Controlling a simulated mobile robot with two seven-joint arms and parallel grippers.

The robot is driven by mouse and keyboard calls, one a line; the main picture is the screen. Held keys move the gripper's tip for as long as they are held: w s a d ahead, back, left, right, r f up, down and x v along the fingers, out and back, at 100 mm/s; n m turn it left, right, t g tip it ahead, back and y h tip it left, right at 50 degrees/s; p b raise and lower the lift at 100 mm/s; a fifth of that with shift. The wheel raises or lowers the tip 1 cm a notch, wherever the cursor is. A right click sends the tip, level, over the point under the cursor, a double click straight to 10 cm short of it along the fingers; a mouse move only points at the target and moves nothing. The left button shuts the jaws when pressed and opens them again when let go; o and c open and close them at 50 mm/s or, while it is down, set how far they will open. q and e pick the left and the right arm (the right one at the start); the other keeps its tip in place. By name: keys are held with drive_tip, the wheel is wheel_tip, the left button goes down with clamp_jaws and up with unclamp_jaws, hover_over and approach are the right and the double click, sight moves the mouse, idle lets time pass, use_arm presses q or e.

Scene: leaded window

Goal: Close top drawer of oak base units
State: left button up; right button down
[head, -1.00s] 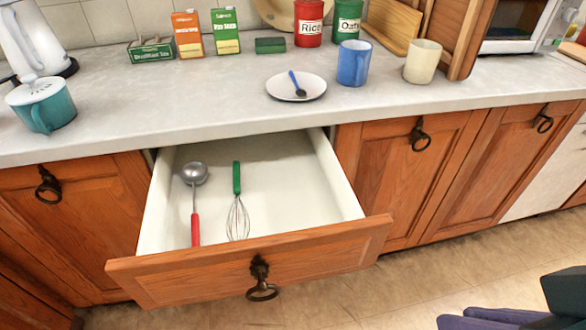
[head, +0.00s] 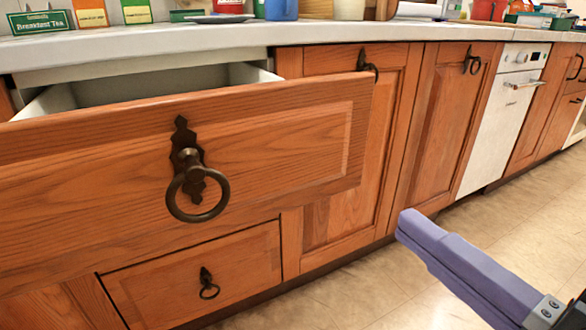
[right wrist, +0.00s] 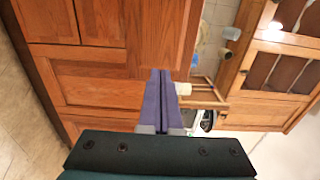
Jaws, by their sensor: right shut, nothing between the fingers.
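The top drawer (head: 290,135) of the oak base units stands pulled out at the left of the head view. Its wooden front has a dark ring handle (head: 198,195). Part of its pale inside shows behind the front edge, but its contents are hidden from this low angle. My right gripper (head: 405,217) is at the lower right, shut and empty, apart from the drawer front and to the right of it in the picture. In the right wrist view its two purple fingers (right wrist: 161,75) lie together against a background of wooden panels. My left gripper is not in view.
A shut lower drawer (head: 200,282) sits below. Shut oak doors (head: 345,170) and a white appliance (head: 503,118) continue to the right. The grey worktop (head: 330,32) runs above, with packets and mugs on it. The tiled floor (head: 330,300) in front is clear.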

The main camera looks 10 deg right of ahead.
sight(311, 149)
drive_tip(key=b+x, duration=0.3)
drive_tip(key=x, duration=1)
drive_tip(key=shift+b, duration=0.3)
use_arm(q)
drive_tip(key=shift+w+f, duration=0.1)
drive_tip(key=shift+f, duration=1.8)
use_arm(e)
drive_tip(key=shift+w+a, duration=0.1)
drive_tip(key=shift+w, duration=0.25)
